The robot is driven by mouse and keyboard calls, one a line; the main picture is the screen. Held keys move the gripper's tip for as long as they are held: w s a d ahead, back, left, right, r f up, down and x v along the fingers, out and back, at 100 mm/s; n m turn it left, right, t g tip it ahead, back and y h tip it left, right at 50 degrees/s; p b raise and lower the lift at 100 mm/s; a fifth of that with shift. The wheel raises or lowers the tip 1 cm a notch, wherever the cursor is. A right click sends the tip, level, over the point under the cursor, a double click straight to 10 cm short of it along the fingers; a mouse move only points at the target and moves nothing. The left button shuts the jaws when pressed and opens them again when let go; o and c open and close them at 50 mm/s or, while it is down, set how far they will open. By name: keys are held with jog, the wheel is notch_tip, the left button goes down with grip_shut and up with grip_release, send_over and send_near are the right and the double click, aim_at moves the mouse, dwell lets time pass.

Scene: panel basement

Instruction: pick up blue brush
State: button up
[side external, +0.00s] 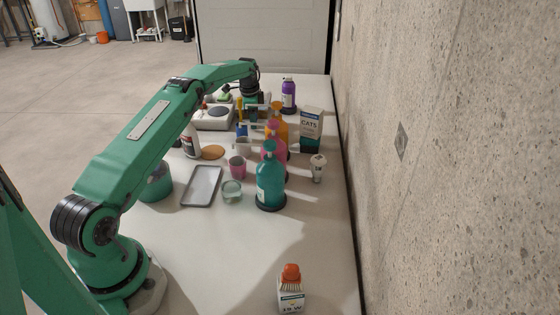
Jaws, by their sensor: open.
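My arm reaches over the far part of the white table, and my gripper (254,120) hangs down among the bottles there. It is open. A small blue thing (241,129) shows just left of and below my gripper. It may be the blue brush, but it is too small and too covered to be sure. I cannot tell whether my fingers touch it. No other clear blue brush shows.
Orange, pink and teal (270,183) bottles stand in a row close to my gripper. A purple bottle (288,94) and a CATS box (311,130) are near the wall. A grey tray (201,186), glass (232,190) and pink cup (237,167) are nearer. The front table is mostly clear.

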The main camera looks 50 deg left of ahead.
jog(key=shift+f, duration=0.35)
jog(key=c, duration=0.8)
jog(key=shift+r, duration=0.1)
jog(key=shift+r, duration=4.9)
